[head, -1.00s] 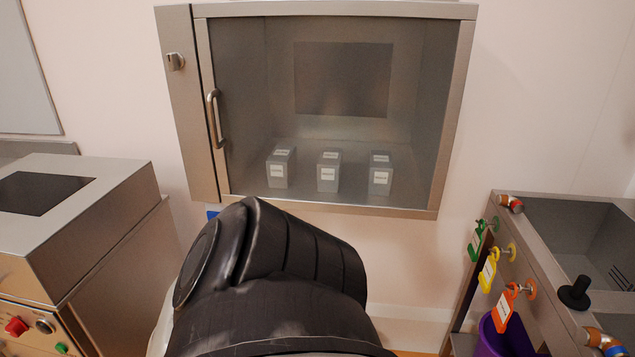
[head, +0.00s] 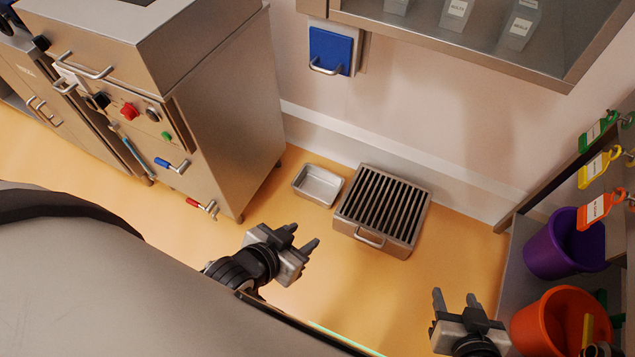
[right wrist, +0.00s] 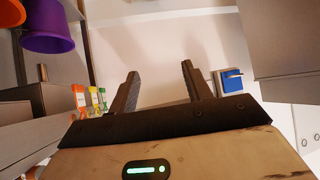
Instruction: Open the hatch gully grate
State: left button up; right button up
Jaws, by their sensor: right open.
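The gully grate (head: 383,203) is a set of dark parallel bars in a low steel box on the floor by the wall. It lies flat, with a bar handle (head: 370,239) on its near side. My left gripper (head: 302,236) is in front and to the left of the grate, apart from it, with its fingers spread and nothing between them. My right gripper (head: 455,298) is in front and to the right, also open and empty. In the right wrist view its two fingers (right wrist: 158,83) stand wide apart; the grate is not seen there.
A shallow steel tray (head: 318,185) lies left of the grate. A steel cabinet (head: 225,120) stands at left. A blue flap (head: 330,51) is on the wall. Purple (head: 563,245) and orange (head: 560,322) buckets are at right. The floor before the grate is clear.

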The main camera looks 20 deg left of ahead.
aim_at(386, 237)
jog(key=z, duration=1.3)
jog(key=k, duration=1.15)
jog(key=u, duration=1.15)
jog(key=i, duration=1.5)
